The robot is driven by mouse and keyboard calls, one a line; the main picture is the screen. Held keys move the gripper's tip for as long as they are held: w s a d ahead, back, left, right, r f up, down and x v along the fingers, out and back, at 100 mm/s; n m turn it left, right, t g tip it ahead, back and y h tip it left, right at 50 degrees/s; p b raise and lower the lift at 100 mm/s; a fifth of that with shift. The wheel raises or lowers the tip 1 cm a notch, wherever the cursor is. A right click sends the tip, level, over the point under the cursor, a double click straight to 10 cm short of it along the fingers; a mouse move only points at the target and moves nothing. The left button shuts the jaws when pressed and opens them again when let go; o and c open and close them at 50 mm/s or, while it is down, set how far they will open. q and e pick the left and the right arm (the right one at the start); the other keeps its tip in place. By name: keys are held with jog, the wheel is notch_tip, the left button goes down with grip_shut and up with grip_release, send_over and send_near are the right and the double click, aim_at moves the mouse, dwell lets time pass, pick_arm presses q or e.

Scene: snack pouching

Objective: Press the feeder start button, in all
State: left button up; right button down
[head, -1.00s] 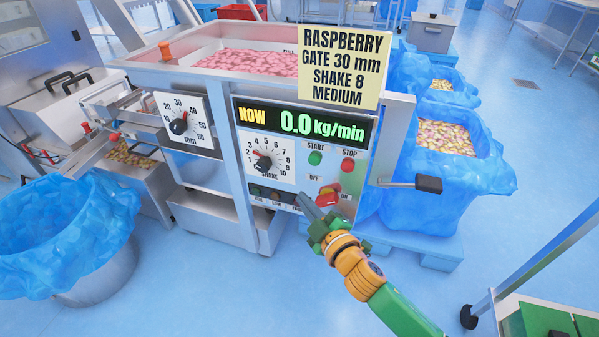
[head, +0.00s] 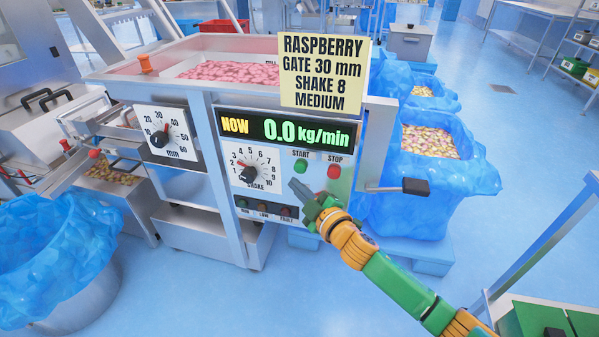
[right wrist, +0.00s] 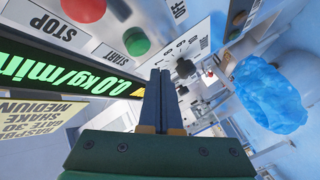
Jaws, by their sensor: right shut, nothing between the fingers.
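The green start button (head: 300,166) is on the feeder's control panel, under the word START, with the red stop button (head: 334,171) to its right. In the right wrist view the green button (right wrist: 137,41) stands just above and left of the fingertips, and the red stop button (right wrist: 84,8) is at the top edge. My right gripper (head: 295,186) is shut and empty, its tips just below the start button. Whether they touch the panel I cannot tell. The gripper hides the OFF/ON switch. The display (head: 290,130) reads 0.0 kg/min. My left gripper is out of view.
A shake dial (head: 247,174) and a gate dial (head: 160,138) are left of the buttons. A yellow card (head: 324,72) reads raspberry, gate 30 mm, shake 8, medium. A black-ended lever (head: 415,186) juts out at right. Blue-lined bins stand on both sides.

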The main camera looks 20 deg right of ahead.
aim_at(294, 169)
jog(key=shift+w+d, duration=0.6)
jog(key=shift+w, duration=0.2)
jog(key=shift+w+r, duration=0.1)
dwell(1.4)
jog(key=shift+w+d, duration=0.2)
jog(key=shift+w, duration=0.05)
jog(key=shift+w+d, duration=0.3)
jog(key=shift+w, duration=0.15)
dwell(0.8)
jog(key=shift+s, duration=0.1)
jog(key=shift+s+a+p, duration=0.3)
jog(key=shift+s+a, duration=0.2)
jog(key=shift+s, duration=0.2)
